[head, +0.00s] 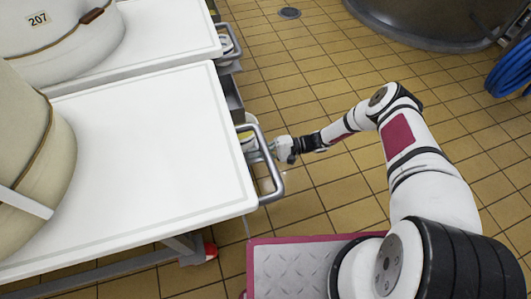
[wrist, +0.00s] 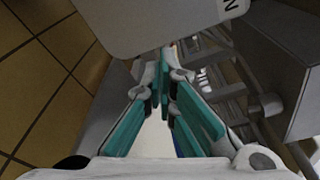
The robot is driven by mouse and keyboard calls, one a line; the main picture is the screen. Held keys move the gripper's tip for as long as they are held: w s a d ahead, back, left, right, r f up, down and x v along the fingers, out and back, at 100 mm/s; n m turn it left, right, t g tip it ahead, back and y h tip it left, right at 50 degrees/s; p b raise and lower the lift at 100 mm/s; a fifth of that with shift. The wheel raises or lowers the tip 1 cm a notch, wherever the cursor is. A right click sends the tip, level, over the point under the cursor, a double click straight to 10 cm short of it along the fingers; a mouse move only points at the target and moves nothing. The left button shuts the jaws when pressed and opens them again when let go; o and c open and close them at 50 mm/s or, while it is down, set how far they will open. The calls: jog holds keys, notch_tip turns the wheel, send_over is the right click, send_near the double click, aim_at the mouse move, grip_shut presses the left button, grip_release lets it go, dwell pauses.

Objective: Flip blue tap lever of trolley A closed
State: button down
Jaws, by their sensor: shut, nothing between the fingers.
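A white-topped trolley (head: 150,150) stands at the left in the head view; I see no letter A on it. My gripper (head: 272,148) is at its right end, by the grey bar handle (head: 270,190). In the wrist view my gripper (wrist: 163,75) has its teal-padded fingers together at the tips, with nothing held. A small dark blue patch (wrist: 178,152) shows low between the fingers; I cannot tell whether it is the tap lever. The tap is not clearly visible in either view, and the handle and gripper cover part of the trolley's end.
A second white-topped trolley (head: 170,40) stands behind, carrying a cheese-like drum marked 207 (head: 75,45). A big vat (head: 430,20) and a blue hose (head: 512,70) are at the upper right. Tiled floor (head: 310,70) is open between. In the wrist view a grey box (wrist: 285,70) is at the right.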

jog(key=shift+s+a+r+b, duration=0.15)
jog(key=shift+s+a+r, duration=0.15)
jog(key=shift+s, duration=0.35)
jog(key=shift+s+a+r+b, duration=0.15)
jog(key=shift+s+a, duration=0.1)
jog(key=shift+s, duration=0.35)
jog(key=shift+s+a+r+b, duration=0.1)
jog(key=shift+s+a+r, duration=0.2)
jog(key=shift+s, duration=0.35)
jog(key=shift+d, duration=0.1)
